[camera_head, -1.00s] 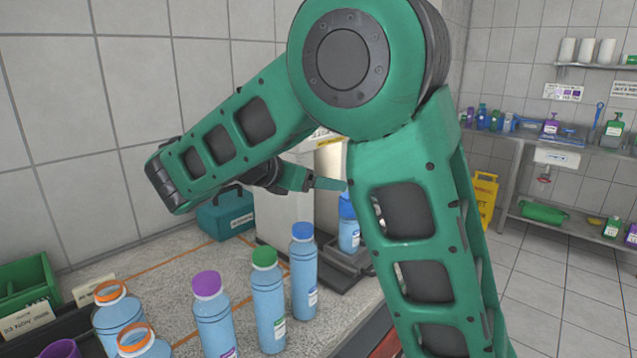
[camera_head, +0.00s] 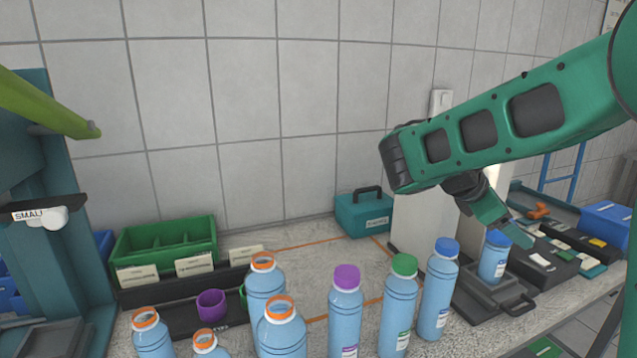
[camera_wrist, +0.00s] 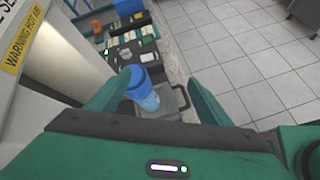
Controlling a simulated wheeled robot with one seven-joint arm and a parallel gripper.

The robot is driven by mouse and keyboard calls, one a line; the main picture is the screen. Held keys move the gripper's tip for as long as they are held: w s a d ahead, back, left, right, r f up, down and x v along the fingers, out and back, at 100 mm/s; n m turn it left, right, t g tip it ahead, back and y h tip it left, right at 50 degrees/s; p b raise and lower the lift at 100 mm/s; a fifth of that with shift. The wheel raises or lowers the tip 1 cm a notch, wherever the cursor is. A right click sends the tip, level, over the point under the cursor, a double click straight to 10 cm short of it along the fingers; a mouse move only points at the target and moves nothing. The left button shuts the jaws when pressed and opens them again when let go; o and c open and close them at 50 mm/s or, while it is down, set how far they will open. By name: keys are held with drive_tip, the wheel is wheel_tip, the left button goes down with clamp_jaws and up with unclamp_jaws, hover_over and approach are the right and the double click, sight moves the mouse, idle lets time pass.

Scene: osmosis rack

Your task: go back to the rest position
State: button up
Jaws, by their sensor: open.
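My gripper (camera_head: 505,228) is at the right of the head view, beside a blue-capped bottle (camera_head: 494,256) that stands upright on the dark base of a white machine. In the wrist view my gripper (camera_wrist: 160,92) has its two fingers spread apart, with the blue-capped bottle (camera_wrist: 141,88) showing between and beyond them. Whether the fingers touch the bottle cannot be told. My green arm reaches in from the right edge of the head view.
Bottles with blue (camera_head: 438,290), green (camera_head: 398,305), purple (camera_head: 345,310) and orange (camera_head: 264,290) caps stand on the counter. A teal toolbox (camera_head: 363,212) and a green crate (camera_head: 163,246) stand behind. The white machine (camera_head: 418,225) is close to my gripper. Open floor (camera_wrist: 235,50) shows beyond.

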drive_tip(key=s+d+f+m+g+y, duration=0.1)
drive_tip(key=s+d+f+m+y, duration=0.25)
drive_tip(key=s+m, duration=0.2)
drive_tip(key=s+d+f+m+g+y, duration=0.1)
drive_tip(key=s+d+f+m+y, duration=0.15)
drive_tip(key=s+f+m, duration=0.35)
drive_tip(key=s+a+f+m+y, duration=0.1)
drive_tip(key=s+a+m+y, duration=0.1)
drive_tip(key=s+m, duration=0.3)
drive_tip(key=s+a+f+m+y, duration=0.2)
drive_tip(key=s+a+m, duration=0.2)
drive_tip(key=s, duration=0.8)
drive_tip(key=shift+s+a+m+y, duration=0.3)
drive_tip(key=shift+a+m+y, duration=0.1)
drive_tip(key=shift+m, duration=0.75)
drive_tip(key=shift+w+f+g, duration=0.25)
drive_tip(key=shift+w+g, duration=0.05)
drive_tip(key=shift+w, duration=0.3)
